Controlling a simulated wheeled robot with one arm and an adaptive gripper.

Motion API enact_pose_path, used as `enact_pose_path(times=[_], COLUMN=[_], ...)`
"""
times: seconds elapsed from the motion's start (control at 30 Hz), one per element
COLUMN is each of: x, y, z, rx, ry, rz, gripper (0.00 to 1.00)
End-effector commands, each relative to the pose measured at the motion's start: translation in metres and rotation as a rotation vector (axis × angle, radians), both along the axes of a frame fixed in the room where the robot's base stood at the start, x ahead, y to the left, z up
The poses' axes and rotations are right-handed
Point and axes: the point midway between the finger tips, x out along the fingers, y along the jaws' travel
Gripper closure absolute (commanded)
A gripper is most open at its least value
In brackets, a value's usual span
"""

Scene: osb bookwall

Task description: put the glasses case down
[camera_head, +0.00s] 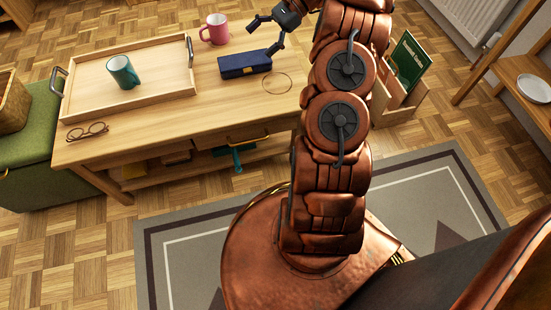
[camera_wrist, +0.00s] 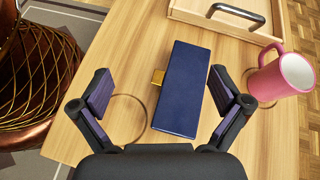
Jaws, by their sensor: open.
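The glasses case (camera_head: 245,65) is a dark blue oblong box with a yellow clasp on one long side. It lies flat on the wooden table (camera_head: 215,117), near the far right part of the top. My gripper (camera_head: 264,36) is open, just above and behind the case. In the wrist view the case (camera_wrist: 184,88) lies between and beyond the spread fingers of my gripper (camera_wrist: 159,76), with visible gaps on both sides. Neither finger appears to touch it. A pair of glasses (camera_head: 88,131) lies at the table's near left corner.
A pink mug (camera_head: 215,30) stands behind the case; a wooden tray (camera_head: 80,106) holding a teal mug (camera_head: 123,72) is to the left. A thin ring outline (camera_head: 277,83) shows on the tabletop beside the case. A green book (camera_head: 406,62) stands in a rack right of the table.

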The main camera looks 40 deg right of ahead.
Motion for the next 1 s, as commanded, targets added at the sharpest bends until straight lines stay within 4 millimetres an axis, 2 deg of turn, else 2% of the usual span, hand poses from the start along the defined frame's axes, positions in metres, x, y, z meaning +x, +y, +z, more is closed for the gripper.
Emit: enact_pose_path(times=[0.03, 0.1, 0.33, 0.5, 0.8, 1.0], x=[-0.002, -0.008, -0.035, -0.067, -0.135, -0.187], y=[0.018, 0.041, 0.107, 0.150, 0.208, 0.230], z=[0.009, 0.018, 0.040, 0.052, 0.066, 0.069], rx=[-0.021, -0.049, -0.150, -0.221, -0.348, -0.432], ry=[-0.010, -0.023, -0.077, -0.115, -0.197, -0.254], rz=[0.042, 0.100, 0.291, 0.442, 0.714, 0.903], gripper=[0.00, 0.00, 0.00, 0.00, 0.00, 0.00])
